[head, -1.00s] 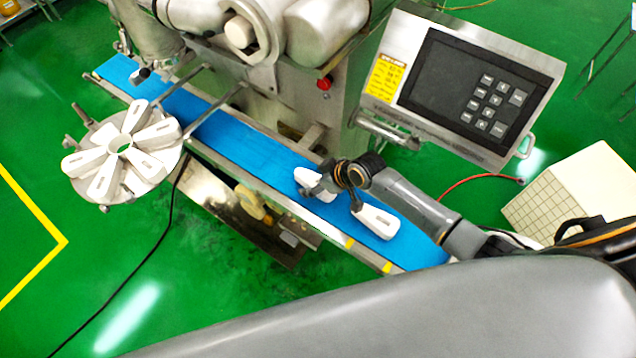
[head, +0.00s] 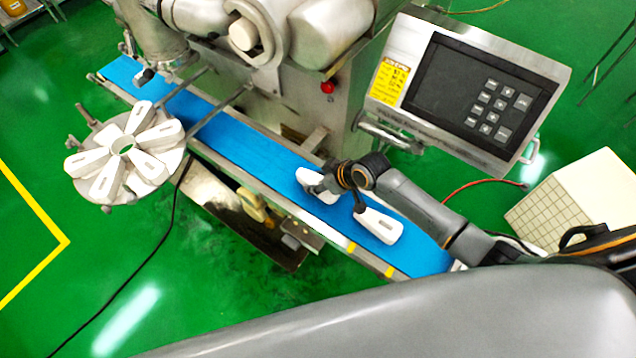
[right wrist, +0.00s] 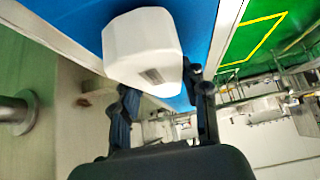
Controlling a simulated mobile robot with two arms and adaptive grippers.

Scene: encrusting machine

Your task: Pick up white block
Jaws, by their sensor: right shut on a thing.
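Two white blocks lie along the blue conveyor belt (head: 245,150) in the head view. I cannot tell whether the held block is clear of the belt. My left gripper is not in view.
A round rack (head: 166,172) with several white blocks stands left of the belt. The metal machine (head: 330,125) and its control panel (head: 470,90) rise behind the belt. A white box (head: 585,195) stands at the right. Green floor is open at the left.

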